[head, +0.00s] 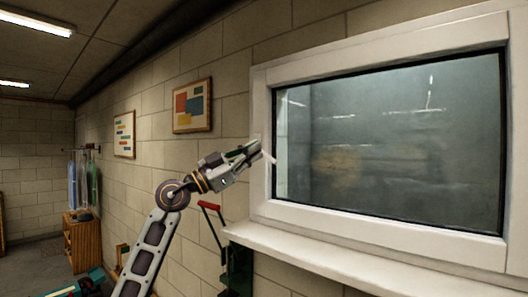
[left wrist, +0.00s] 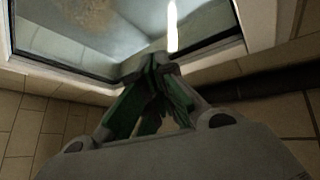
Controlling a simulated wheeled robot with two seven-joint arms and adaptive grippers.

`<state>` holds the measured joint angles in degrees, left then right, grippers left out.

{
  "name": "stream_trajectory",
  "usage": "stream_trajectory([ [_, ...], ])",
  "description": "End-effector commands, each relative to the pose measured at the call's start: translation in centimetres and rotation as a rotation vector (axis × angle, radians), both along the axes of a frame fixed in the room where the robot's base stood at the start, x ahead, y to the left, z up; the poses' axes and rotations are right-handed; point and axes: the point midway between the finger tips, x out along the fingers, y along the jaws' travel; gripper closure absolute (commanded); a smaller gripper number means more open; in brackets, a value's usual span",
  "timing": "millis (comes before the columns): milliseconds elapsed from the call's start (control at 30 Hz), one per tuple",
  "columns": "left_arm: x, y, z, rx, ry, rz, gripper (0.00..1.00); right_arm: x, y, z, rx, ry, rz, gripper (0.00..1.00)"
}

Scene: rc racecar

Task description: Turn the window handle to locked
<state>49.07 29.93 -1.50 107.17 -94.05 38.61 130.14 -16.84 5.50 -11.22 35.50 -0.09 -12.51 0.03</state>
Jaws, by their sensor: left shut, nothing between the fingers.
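The window (head: 400,135) fills the right of the head view, with a white frame and a dark, cloudy pane. Its handle (head: 269,157) is a small pale lever on the left side of the frame, slanting down to the right. The handle's mount is partly hidden by the fingers. My right gripper is not in view.
A white sill (head: 330,262) juts out below the window. A red-handled tool (head: 209,206) and a dark green object (head: 238,268) are beneath my left arm. Two framed pictures (head: 192,106) hang on the block wall. A wooden crate (head: 80,240) stands farther back.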

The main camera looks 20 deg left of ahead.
Motion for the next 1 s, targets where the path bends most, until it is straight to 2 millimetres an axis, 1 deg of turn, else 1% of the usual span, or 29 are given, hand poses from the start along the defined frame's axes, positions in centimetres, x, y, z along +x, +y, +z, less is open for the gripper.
stream_trajectory([
  [100,0.3,1.3,-0.4,0.028,-0.007,0.091,1.0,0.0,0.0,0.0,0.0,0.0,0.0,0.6],
  [200,0.4,2.2,-0.5,0.047,-0.014,0.15,1.0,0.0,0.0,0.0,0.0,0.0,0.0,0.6],
  [400,0.5,3.2,-0.6,0.062,-0.024,0.211,1.0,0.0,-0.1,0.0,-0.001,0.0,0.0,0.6],
  [833,0.6,3.2,-0.5,0.063,-0.025,0.216,1.0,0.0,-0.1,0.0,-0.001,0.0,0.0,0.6],
  [1000,1.0,2.9,-0.2,0.062,-0.025,0.215,1.0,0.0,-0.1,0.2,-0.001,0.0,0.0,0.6],
])
